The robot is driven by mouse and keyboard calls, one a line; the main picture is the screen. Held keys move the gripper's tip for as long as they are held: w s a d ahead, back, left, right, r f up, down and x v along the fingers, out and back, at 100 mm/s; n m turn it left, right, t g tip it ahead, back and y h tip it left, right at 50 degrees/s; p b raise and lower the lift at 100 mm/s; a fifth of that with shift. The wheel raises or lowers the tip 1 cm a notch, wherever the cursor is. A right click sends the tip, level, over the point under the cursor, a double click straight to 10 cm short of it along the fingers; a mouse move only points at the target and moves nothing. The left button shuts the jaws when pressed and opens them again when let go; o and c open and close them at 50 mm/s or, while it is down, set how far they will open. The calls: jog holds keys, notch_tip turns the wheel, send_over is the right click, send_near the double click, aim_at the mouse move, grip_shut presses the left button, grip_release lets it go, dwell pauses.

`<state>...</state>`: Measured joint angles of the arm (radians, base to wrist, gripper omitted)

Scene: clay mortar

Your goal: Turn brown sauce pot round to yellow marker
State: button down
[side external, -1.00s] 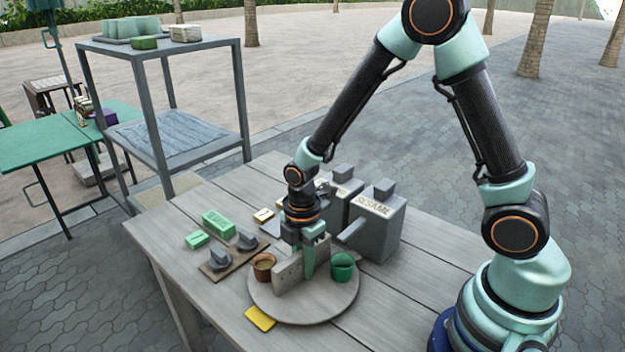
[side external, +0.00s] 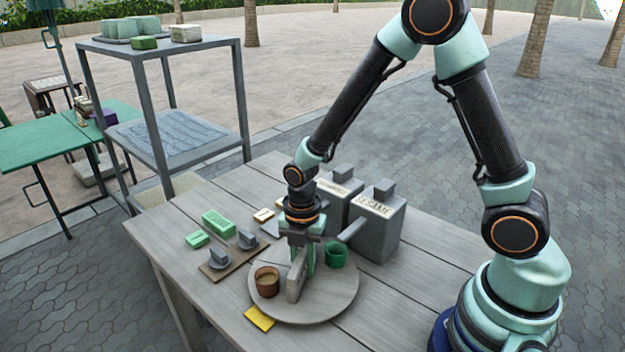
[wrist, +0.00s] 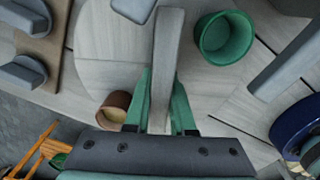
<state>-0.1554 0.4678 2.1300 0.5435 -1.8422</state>
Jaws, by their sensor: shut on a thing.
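A round grey turntable (side external: 332,295) lies on the table with an upright grey slab (side external: 296,277) across its middle. My gripper (side external: 304,258) is shut on the slab; in the wrist view its green fingers (wrist: 160,110) lie on both sides of the slab (wrist: 168,45). The brown sauce pot (side external: 267,283) stands upright on the turntable's left, and it shows left of the fingers in the wrist view (wrist: 114,108). A green pot (side external: 335,256) stands at the back right. The yellow marker (side external: 260,318) lies flat at the turntable's front-left edge, a little in front of the brown pot.
Two grey boxes, one lettered SESAME (side external: 377,225), stand close behind the turntable, with a grey bar (side external: 351,229) projecting near the green pot. A board (side external: 228,262) with two grey knobs and green blocks (side external: 218,223) lie to the left. The table's front right is clear.

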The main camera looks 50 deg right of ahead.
aim_at(303, 251)
jog(key=shift+n, duration=2.1)
jog(key=c, duration=0.8)
grip_release()
jog(key=shift+o, duration=0.2)
notch_tip(303, 251, up, 12)
jog(key=shift+r, duration=0.1)
